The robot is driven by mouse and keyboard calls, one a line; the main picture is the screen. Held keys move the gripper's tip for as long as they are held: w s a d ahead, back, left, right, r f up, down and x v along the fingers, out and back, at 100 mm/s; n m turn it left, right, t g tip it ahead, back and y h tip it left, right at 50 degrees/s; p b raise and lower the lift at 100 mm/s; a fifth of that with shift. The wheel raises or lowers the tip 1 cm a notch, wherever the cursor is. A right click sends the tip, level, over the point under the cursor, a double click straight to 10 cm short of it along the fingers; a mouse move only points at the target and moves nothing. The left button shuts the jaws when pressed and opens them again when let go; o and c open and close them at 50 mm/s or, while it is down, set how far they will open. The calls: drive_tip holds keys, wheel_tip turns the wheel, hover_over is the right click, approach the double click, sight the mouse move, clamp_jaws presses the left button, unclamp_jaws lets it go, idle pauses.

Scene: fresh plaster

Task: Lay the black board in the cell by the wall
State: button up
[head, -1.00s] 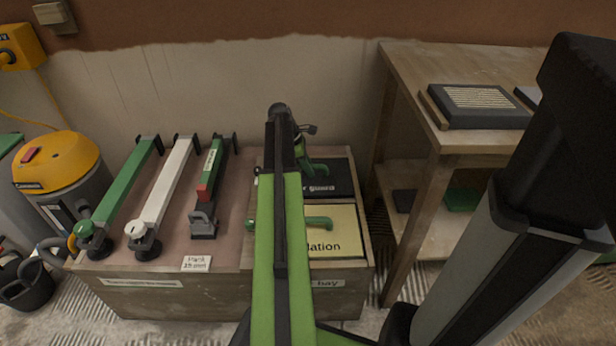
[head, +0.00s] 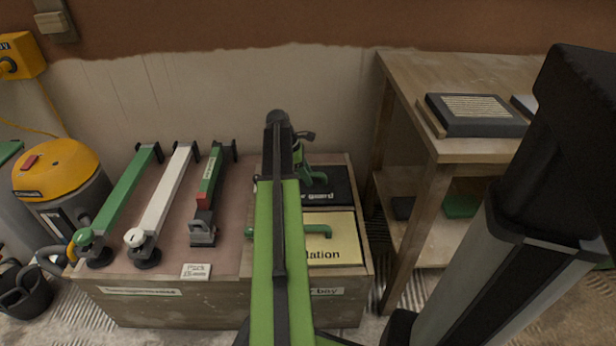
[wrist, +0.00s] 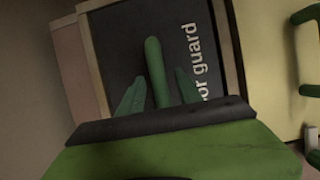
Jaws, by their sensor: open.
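The black board (head: 335,192), lettered "…or guard", lies in the rear cell of the wooden bay, by the wall. It also shows in the wrist view (wrist: 120,45), dark and apparently flat between the wooden cell rims. Its green handle (wrist: 154,70) stands up from its face. My gripper (head: 306,170) is over this board. In the wrist view its green fingers (wrist: 158,82) are open, one on each side of the handle, with gaps showing. My arm hides the board's left part in the head view.
A yellow board (head: 335,228) with a green handle lies in the front cell. Green and white clamp-ended bars (head: 122,200) lie on the bay's left side. A wooden bench (head: 440,75) stands close on the right. A yellow-topped vacuum (head: 60,165) stands at left.

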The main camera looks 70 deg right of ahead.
drive_tip(key=p+v, duration=0.9)
drive_tip(key=v, duration=0.2)
drive_tip(key=shift+r+p, duration=0.2)
drive_tip(key=shift+p, duration=0.2)
drive_tip(key=shift+w, duration=0.1)
